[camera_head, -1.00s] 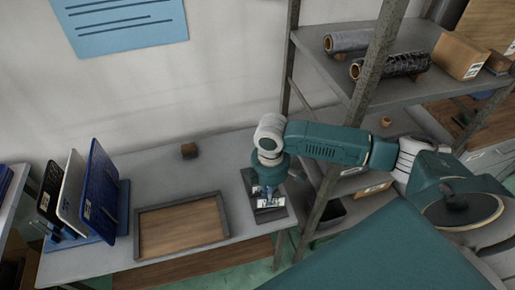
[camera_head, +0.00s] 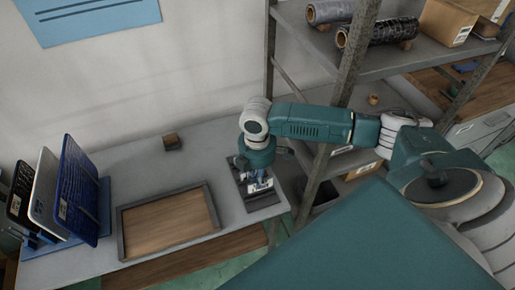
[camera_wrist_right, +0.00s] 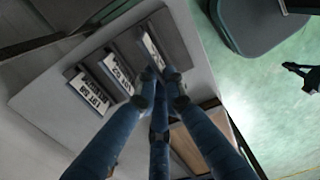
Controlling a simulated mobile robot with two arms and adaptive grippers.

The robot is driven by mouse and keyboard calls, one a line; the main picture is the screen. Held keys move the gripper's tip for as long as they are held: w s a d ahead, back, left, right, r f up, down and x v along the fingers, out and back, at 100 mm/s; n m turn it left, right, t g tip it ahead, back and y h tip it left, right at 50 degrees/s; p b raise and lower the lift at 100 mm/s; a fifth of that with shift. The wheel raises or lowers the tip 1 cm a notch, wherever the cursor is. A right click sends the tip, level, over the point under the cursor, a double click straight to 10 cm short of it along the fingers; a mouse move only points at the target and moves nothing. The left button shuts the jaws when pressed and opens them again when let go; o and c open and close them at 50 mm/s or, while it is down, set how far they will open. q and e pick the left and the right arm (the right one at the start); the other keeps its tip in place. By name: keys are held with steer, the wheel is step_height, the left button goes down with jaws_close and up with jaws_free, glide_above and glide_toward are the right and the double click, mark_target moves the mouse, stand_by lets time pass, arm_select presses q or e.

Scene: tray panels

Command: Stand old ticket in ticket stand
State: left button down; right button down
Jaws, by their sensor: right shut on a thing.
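The ticket stand (camera_head: 266,203) is a dark, slotted block at the right end of the grey table. In the right wrist view the dark stand (camera_wrist_right: 172,32) holds white printed tickets in a row: one at the left (camera_wrist_right: 92,97) and one in the middle (camera_wrist_right: 118,72). My right gripper (camera_head: 261,181) points down over the stand. In the wrist view its blue fingers (camera_wrist_right: 160,87) are shut on a white ticket (camera_wrist_right: 153,50) at the stand's right-hand row; the fingertips partly hide it. I cannot tell whether that ticket is seated. My left gripper is not in view.
A shallow wooden tray (camera_head: 121,236) lies left of the stand. A small brown block (camera_head: 172,142) sits behind it. A rack of upright blue and white panels (camera_head: 76,190) stands at the left. A metal shelf post (camera_head: 335,130) rises close to my right arm.

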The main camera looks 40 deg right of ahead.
steer(key=shift+f, duration=0.55)
steer(key=shift+f+b, duration=0.15)
steer(key=shift+b, duration=0.15)
steer(key=shift+f, duration=0.95)
steer(key=shift+f, duration=0.35)
steer(key=c, duration=1.8)
jaws_free()
steer(key=shift+o, duration=0.2)
step_height(320, 180, up, 12)
